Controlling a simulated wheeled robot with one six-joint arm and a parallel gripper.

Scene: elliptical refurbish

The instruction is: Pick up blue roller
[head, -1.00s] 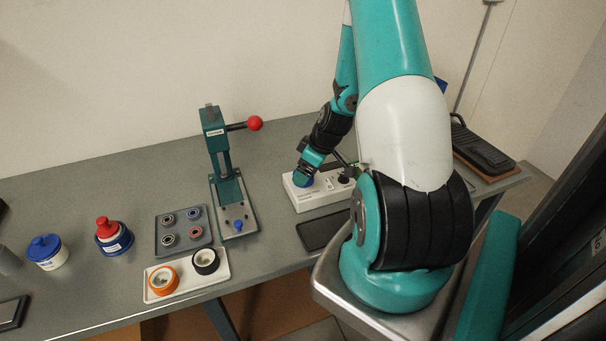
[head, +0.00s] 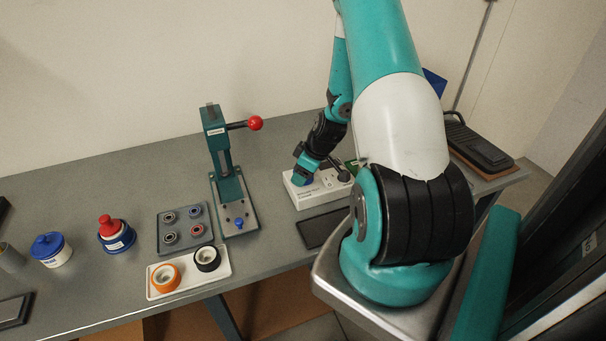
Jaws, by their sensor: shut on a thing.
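The blue roller (head: 301,182) is at the left end of the white tester box (head: 322,194), right under my gripper and partly hidden by it. My gripper (head: 302,176) points down there and is shut on the blue roller. The fingers are small and mostly hidden, and I cannot tell whether the roller still touches the box.
An orange roller (head: 165,278) and a black roller (head: 207,259) lie in a white tray (head: 222,271). A grey bearing tray (head: 185,246) and a green press (head: 220,165) with a red knob stand left of the box. A dark pad (head: 320,230) lies in front.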

